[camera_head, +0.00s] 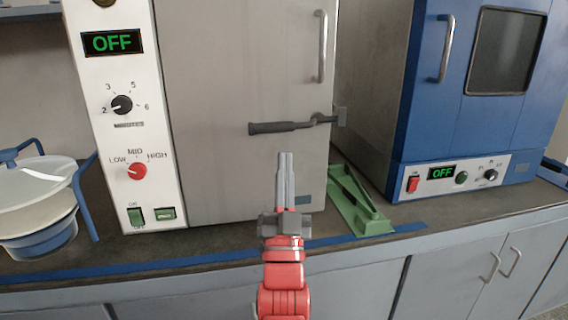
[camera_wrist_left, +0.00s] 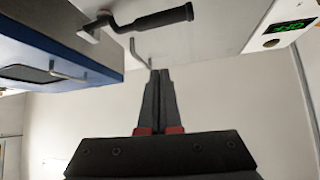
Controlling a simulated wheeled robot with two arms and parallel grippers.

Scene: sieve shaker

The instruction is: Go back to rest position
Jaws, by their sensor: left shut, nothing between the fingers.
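My left gripper (camera_head: 286,156) is shut and empty, with its red arm rising from the bottom middle of the head view. It stands in front of the closed door of a grey machine (camera_head: 215,110) and points up, below the door's black-handled latch lever (camera_head: 285,127). The fingers look apart from the lever. In the left wrist view the shut fingers (camera_wrist_left: 159,75) show in the middle, and the black lever handle (camera_wrist_left: 160,19) is at the top. My right gripper is in neither view.
A blue oven (camera_head: 470,80) stands at the right, its display reading OFF. A green bracket (camera_head: 358,205) lies on the dark counter (camera_head: 200,241) right of my gripper. A white-lidded vessel with blue handles (camera_head: 38,200) is at the left. Grey cabinets (camera_head: 445,285) are below.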

